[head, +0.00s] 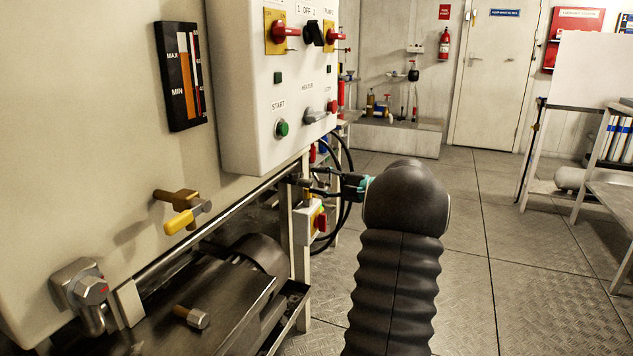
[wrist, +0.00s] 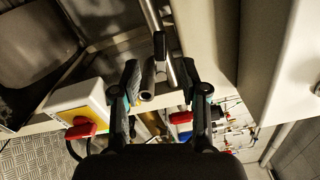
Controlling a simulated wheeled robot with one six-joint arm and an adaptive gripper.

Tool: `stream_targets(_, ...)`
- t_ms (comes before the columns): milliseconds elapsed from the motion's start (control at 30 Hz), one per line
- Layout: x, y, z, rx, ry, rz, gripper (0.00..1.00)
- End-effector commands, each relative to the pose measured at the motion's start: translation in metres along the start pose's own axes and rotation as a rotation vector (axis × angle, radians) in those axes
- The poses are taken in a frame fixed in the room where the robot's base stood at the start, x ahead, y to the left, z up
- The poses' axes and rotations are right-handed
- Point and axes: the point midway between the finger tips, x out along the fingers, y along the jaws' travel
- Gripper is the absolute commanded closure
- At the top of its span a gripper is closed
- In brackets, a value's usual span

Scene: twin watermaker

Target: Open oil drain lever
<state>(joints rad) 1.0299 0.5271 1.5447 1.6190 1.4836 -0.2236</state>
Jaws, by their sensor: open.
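A brass valve with a yellow-handled lever (head: 180,221) sticks out of the beige panel at left in the head view, below the level gauge; no label names it. My gripper (head: 308,186) is well to its right, below the control box. In the wrist view my gripper (wrist: 160,66) has its two fingers apart. A metal pipe end (wrist: 148,82) and a small dark-tipped lever (wrist: 160,46) show between the fingers. I cannot tell whether either touches a finger. My arm hides part of the space beyond.
A yellow-and-white switch box with a red knob (head: 319,221) is just below my gripper, and its red knob shows in the wrist view (wrist: 80,128). The white control box (head: 275,95) overhangs. A red-marked fitting (head: 88,290) is lower left. The floor (head: 510,260) at right is clear.

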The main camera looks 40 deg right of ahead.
Motion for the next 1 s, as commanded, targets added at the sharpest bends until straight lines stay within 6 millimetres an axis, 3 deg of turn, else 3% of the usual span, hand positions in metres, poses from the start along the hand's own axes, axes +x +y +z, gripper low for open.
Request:
stream_targets(100,0.0,0.0,0.0,0.0,0.0,0.0,0.59)
stream_targets(267,-0.004,0.011,-0.006,0.006,0.008,-0.001,0.99)
stream_targets(367,-0.015,0.048,-0.016,0.081,0.022,-0.022,1.0)
stream_targets(500,-0.022,0.067,-0.016,0.338,0.009,-0.077,1.0)
stream_targets(767,-0.032,0.092,-0.011,0.852,-0.05,-0.157,1.0)
stream_targets(1000,-0.035,0.097,-0.003,1.29,-0.134,-0.199,1.0)
